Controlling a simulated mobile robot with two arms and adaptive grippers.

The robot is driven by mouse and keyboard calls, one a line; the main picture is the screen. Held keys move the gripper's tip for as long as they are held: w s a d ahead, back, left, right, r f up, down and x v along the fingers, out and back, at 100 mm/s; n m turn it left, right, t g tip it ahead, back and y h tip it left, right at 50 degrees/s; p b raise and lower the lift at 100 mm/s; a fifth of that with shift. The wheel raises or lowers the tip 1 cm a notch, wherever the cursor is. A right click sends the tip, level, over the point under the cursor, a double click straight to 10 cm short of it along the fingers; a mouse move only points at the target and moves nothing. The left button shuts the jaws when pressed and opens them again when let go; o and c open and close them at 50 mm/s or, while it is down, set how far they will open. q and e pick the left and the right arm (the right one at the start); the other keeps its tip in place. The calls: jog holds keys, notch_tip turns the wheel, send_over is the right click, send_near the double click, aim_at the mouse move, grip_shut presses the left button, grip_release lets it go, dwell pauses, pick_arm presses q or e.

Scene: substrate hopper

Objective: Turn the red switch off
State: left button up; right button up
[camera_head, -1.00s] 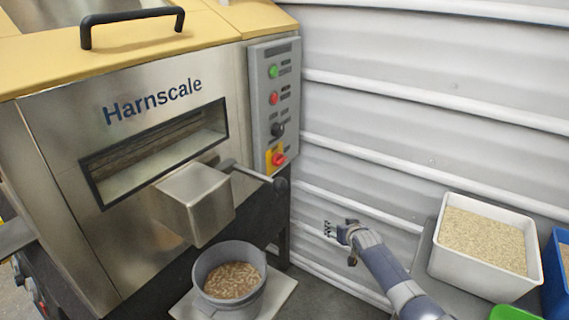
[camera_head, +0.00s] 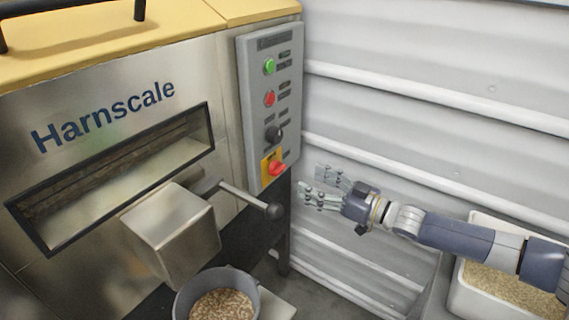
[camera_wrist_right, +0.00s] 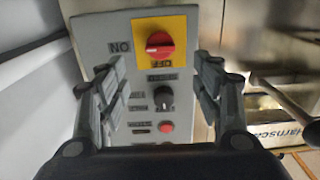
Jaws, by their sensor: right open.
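The red switch (camera_head: 277,168) is a rotary knob on a yellow plate, low on the grey control panel (camera_head: 270,110) of the steel hopper machine. In the right wrist view the red switch (camera_wrist_right: 159,44) lies beyond the fingertips, with "ON" at its left and "OFF" below it, upside down. Its grip lies roughly sideways in that view, with a pale mark toward "ON". My right gripper (camera_head: 322,187) is open and empty, to the right of the switch and apart from it. In the wrist view its fingers (camera_wrist_right: 158,80) frame the panel. My left gripper is out of view.
A green button (camera_head: 269,66), a red button (camera_head: 269,99) and a black knob (camera_head: 273,134) sit above the switch. A lever with a black ball end (camera_head: 274,211) sticks out below. A corrugated wall (camera_head: 430,100) stands behind my right arm. A grey pot (camera_head: 182,300) holds pellets.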

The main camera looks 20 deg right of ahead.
aim_at(282, 170)
jog(key=x, duration=0.8)
jog(key=shift+w+a+b, duration=0.25)
jog(key=shift+a+b, duration=0.05)
jog(key=shift+b, duration=0.1)
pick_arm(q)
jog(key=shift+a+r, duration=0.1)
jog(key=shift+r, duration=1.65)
pick_arm(e)
jog(key=shift+w+a, duration=0.35)
jog(key=shift+w, duration=0.15)
jog(key=c, duration=1.1)
